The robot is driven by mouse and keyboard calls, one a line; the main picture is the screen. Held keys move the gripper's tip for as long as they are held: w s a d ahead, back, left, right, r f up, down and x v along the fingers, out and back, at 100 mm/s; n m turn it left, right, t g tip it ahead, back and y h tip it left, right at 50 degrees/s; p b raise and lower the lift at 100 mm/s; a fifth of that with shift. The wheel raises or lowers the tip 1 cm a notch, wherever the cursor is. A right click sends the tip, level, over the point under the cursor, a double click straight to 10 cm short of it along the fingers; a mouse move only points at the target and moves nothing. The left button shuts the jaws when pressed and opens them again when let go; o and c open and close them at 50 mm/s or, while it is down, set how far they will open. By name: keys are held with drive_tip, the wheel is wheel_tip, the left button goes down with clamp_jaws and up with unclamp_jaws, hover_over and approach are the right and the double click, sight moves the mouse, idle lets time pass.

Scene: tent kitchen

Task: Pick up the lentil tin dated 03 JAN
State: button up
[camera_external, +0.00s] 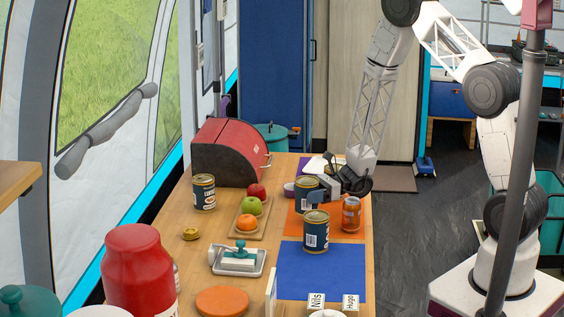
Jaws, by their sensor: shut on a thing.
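Several dark blue tins with gold rims stand on the wooden table. One tin (302,188) is at my gripper (317,194), whose fingers are shut on it from the right. Its base is partly hidden, so I cannot tell if it is lifted. A second tin (316,236) stands nearer the camera, at the back edge of the blue mat. A third tin (204,192) stands at the left, in front of the red bread bin. The dates on the tins are too small to read, so I cannot tell which is 03 JAN.
The red bread bin (228,150) stands at the back. The blue mat (335,275) is mostly clear.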

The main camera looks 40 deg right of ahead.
sight(307, 181)
drive_tip(key=shift+r, duration=3.2)
